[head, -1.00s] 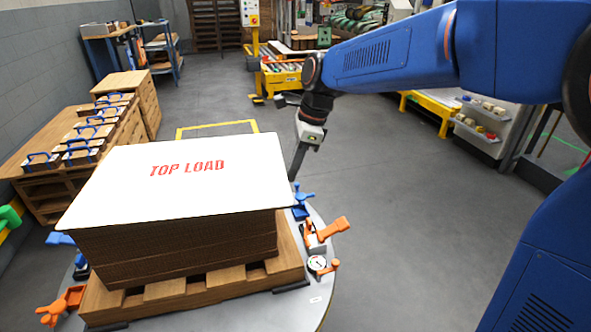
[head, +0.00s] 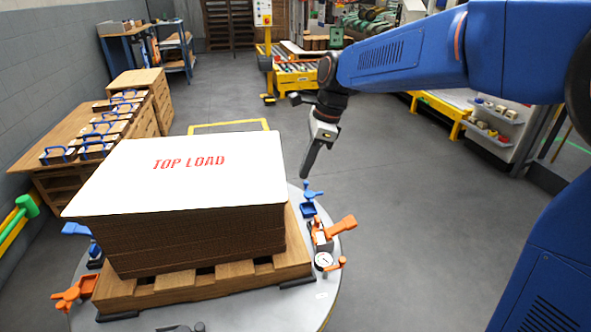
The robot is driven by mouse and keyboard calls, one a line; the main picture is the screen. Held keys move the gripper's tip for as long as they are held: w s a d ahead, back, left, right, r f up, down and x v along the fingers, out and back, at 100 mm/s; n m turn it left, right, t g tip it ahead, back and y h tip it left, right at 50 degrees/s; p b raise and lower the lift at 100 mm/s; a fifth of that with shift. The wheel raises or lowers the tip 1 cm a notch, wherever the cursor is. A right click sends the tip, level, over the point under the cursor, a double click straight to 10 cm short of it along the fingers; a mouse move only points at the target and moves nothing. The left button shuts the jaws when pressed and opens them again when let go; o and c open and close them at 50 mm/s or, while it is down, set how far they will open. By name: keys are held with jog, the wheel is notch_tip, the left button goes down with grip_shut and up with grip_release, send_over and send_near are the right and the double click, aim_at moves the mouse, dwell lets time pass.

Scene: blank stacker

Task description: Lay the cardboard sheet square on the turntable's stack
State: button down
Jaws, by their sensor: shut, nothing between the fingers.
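The white cardboard sheet (head: 130,190), printed "TOP LOAD" in red, lies flat on top of the brown stack (head: 200,238). The stack sits on a wooden pallet (head: 160,290) on the round grey turntable (head: 318,290). My gripper (head: 305,174) is shut and empty. It points down beyond the sheet's right edge, apart from the sheet, near the turntable's far right rim.
Blue and orange clamps (head: 340,226) and a dial gauge (head: 323,260) stand on the turntable's right rim. More clamps (head: 72,292) are at left. A wooden bench (head: 60,180) with blue-handled blocks stands at left. Floor to the right is clear.

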jog(key=v, duration=1)
jog(key=s+d+n+t, duration=0.1)
jog(key=s+d+n, duration=0.4)
jog(key=d, duration=0.4)
jog(key=s+d+f+n+t+h, duration=0.1)
jog(key=s+d+f+n+t, duration=0.1)
jog(key=s+d+f+n, duration=0.4)
jog(key=s+d+f+n+t+h, duration=0.2)
jog(key=s+d+f+n, duration=0.4)
jog(key=s+d, duration=0.5)
jog(key=s+f, duration=0.1)
jog(key=s, duration=0.4)
jog(key=shift+f, duration=0.4)
